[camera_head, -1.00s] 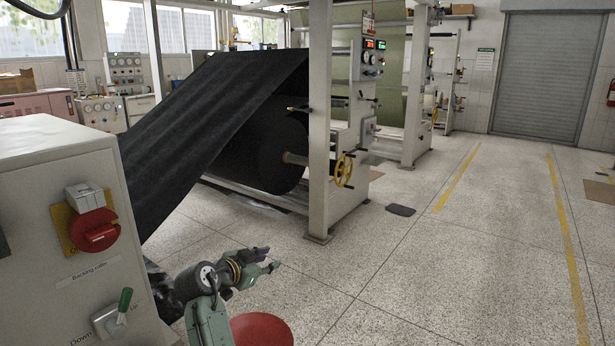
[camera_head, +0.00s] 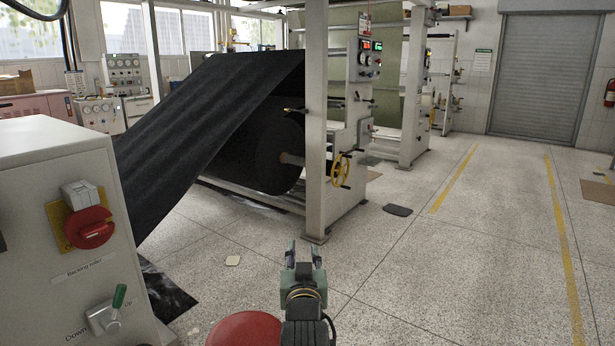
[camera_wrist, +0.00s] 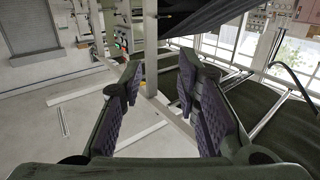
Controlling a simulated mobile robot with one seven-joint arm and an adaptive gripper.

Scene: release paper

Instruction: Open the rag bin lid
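A round red lid (camera_head: 243,330) shows at the bottom edge of the head view, cut off by the frame. It looks like the rag bin's lid and appears shut, though the bin's body is hidden. My gripper (camera_head: 304,250) is up and to the right of the lid, apart from it, with its fingers pointing away across the floor. In the wrist view my gripper's two fingers (camera_wrist: 158,88) are spread, with nothing between them. The lid does not show in the wrist view.
A machine with a black roll (camera_head: 265,150) and a yellow handwheel (camera_head: 340,170) stands beyond. The floor (camera_head: 430,270) at right is clear.

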